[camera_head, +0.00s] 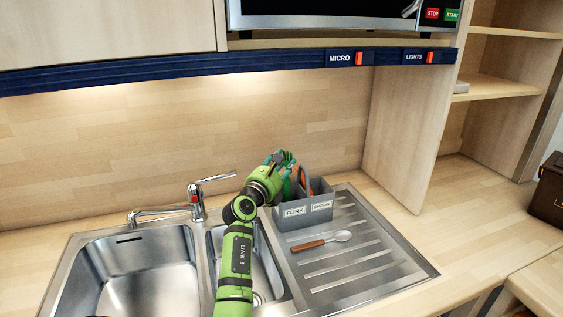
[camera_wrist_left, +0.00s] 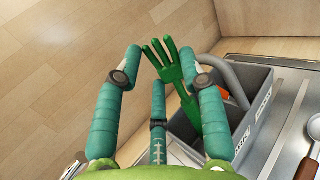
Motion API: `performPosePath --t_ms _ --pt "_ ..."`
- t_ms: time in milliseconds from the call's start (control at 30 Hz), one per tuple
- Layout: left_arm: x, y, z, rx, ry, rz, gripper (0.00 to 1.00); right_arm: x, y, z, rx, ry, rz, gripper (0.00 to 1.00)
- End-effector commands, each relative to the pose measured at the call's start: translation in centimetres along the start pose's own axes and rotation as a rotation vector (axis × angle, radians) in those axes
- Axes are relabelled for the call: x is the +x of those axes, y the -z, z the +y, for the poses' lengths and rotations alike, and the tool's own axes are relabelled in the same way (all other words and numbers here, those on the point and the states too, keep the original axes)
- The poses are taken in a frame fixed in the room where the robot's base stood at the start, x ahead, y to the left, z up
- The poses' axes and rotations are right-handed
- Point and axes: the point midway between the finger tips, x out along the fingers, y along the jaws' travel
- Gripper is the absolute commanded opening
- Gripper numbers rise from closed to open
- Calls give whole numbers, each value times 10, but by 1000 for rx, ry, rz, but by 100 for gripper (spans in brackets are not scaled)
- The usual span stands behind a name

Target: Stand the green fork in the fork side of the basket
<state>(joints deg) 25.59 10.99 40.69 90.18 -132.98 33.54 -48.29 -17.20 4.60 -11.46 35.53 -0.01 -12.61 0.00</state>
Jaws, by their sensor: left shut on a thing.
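The green fork (camera_wrist_left: 170,68) is in my left gripper (camera_head: 283,158), tines up between the fingertips, with its handle slanting down. In the left wrist view the handle overlaps the grey two-part basket (camera_wrist_left: 255,108). In the head view the basket (camera_head: 307,222) stands on the drainer, with a FORK label on its left part and a SPOON label on its right. The gripper is above the FORK side. The handle's lower end is hidden by a finger and the basket, so I cannot tell how deep it reaches. My right gripper is out of view.
A spoon with a brown handle (camera_head: 321,242) lies on the ribbed drainer (camera_head: 345,275) in front of the basket. Something orange (camera_head: 303,178) shows in the basket by its grey carrying handle. The tap (camera_head: 196,200) and sink bowls (camera_head: 140,275) are to the left.

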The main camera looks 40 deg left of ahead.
Motion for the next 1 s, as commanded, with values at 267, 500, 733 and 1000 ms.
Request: performPosePath --t_ms 267,500,733,1000 --pt "-1 7 0 0 0 -1 8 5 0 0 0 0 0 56" --pt "-1 7 0 0 0 0 68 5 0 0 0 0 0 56" --pt "-1 7 0 0 0 0 68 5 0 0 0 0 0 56" --pt "-13 8 0 1 -1 1 68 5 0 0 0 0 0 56"
